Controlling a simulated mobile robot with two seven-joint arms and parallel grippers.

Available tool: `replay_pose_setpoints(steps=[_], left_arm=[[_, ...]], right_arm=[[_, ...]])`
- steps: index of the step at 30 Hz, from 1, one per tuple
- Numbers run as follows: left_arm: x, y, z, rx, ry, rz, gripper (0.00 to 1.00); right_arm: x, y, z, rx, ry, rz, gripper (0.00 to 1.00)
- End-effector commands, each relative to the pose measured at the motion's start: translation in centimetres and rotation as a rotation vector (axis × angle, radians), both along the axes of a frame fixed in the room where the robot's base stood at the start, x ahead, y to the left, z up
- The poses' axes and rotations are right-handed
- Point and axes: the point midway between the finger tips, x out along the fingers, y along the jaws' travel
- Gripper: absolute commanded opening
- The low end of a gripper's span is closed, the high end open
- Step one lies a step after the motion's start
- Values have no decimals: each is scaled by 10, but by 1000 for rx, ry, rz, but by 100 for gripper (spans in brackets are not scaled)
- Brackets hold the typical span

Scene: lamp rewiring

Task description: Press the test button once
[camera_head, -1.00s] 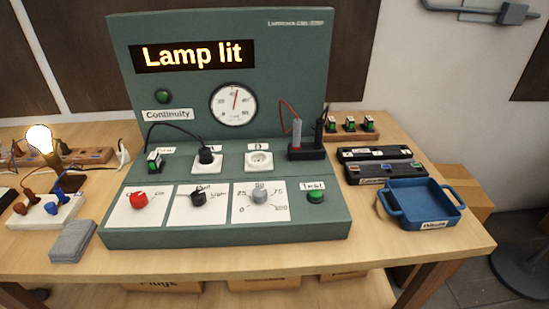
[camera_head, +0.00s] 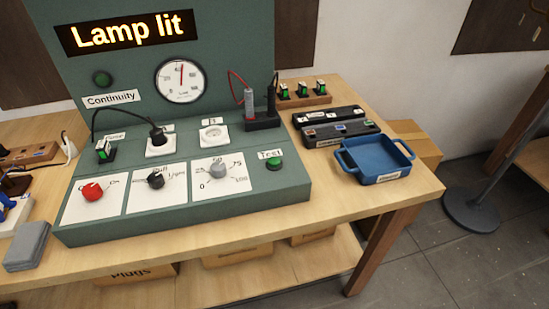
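The green test button (camera_head: 274,163) sits at the right end of the teal test panel's (camera_head: 180,213) sloped front, under a white label reading "Test". Nothing touches it. The panel's display (camera_head: 127,33) reads "Lamp lit". A red knob (camera_head: 92,191), a black knob (camera_head: 156,180) and a grey knob (camera_head: 218,170) are on white plates left of the button. A black plug (camera_head: 157,135) with a cable is in the left socket; the right socket (camera_head: 213,133) is empty. Neither of my grippers is in view.
A blue tray (camera_head: 344,160) stands right of the panel, with black cases (camera_head: 341,134) behind it. Probes stand in a black holder (camera_head: 261,125) above the button. A grey block (camera_head: 27,247) lies at the table's front left. The space before the panel is clear.

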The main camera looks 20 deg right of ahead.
Motion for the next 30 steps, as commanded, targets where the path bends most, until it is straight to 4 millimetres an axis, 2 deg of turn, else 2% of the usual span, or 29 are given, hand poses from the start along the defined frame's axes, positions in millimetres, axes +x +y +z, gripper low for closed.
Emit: replay_pose_setpoints(steps=[1, 9, 30], left_arm=[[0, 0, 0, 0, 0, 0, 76], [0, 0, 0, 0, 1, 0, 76], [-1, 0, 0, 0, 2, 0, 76]], right_arm=[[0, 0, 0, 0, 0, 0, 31], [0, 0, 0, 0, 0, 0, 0], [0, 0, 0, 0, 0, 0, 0]])
